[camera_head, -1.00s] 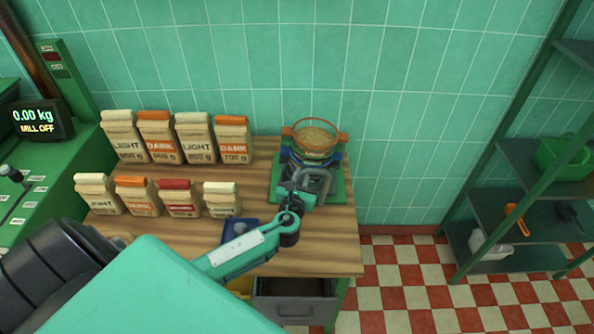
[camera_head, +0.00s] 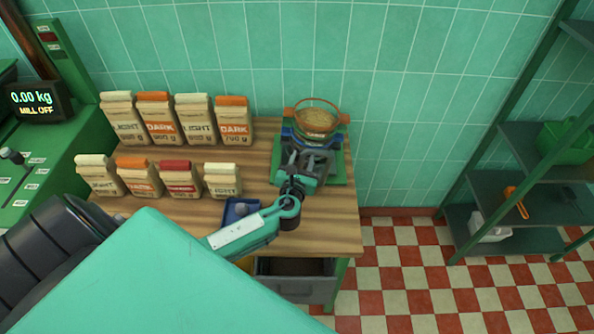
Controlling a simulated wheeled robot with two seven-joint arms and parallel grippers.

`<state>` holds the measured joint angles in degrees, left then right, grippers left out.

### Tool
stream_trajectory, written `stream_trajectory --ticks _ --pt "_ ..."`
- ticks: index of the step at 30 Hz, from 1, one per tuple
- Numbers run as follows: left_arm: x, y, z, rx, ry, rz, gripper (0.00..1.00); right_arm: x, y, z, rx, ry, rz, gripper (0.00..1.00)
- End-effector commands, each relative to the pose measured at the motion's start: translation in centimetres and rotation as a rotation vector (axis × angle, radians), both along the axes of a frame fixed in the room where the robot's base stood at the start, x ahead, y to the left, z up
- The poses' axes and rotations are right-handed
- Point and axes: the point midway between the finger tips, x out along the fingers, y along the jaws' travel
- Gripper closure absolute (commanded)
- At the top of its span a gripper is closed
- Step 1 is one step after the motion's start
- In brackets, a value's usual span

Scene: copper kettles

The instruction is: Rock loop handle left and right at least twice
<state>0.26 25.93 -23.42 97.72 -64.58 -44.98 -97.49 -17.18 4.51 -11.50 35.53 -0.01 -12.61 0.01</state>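A sieve-like device with an orange-rimmed round bowl (camera_head: 318,119) of grain stands on a green base (camera_head: 337,172) at the right end of the wooden table. A grey loop handle (camera_head: 322,158) shows at the front of the device, below the bowl. My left gripper (camera_head: 304,164) is at the front of the device, over or against the loop handle. The gripper and the handle overlap, so I cannot tell whether the fingers are closed on it. My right gripper is out of view.
Several paper bags marked LIGHT and DARK (camera_head: 160,118) stand in two rows at the left. A blue tray (camera_head: 236,209) and an open drawer (camera_head: 296,285) lie near my forearm. A green control panel (camera_head: 45,160) is far left, a shelf rack (camera_head: 530,190) right.

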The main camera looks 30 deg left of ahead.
Motion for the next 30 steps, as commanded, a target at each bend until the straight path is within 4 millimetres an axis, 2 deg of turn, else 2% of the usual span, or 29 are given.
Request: stream_trajectory --ticks 9,15,21,30 --pt "-6.5 -2.4 -0.1 -0.004 0.002 -0.002 0.63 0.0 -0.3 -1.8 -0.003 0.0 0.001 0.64" --pt "-9.8 -3.7 0.3 -0.003 0.002 -0.003 0.63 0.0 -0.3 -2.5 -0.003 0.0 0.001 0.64" --pt "-11.5 -4.3 0.6 -0.001 0.0 -0.001 0.63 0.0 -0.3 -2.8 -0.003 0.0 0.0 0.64" --pt "-11.7 -4.4 0.7 0.0 0.0 -0.001 0.63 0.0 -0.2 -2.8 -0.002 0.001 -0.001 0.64"
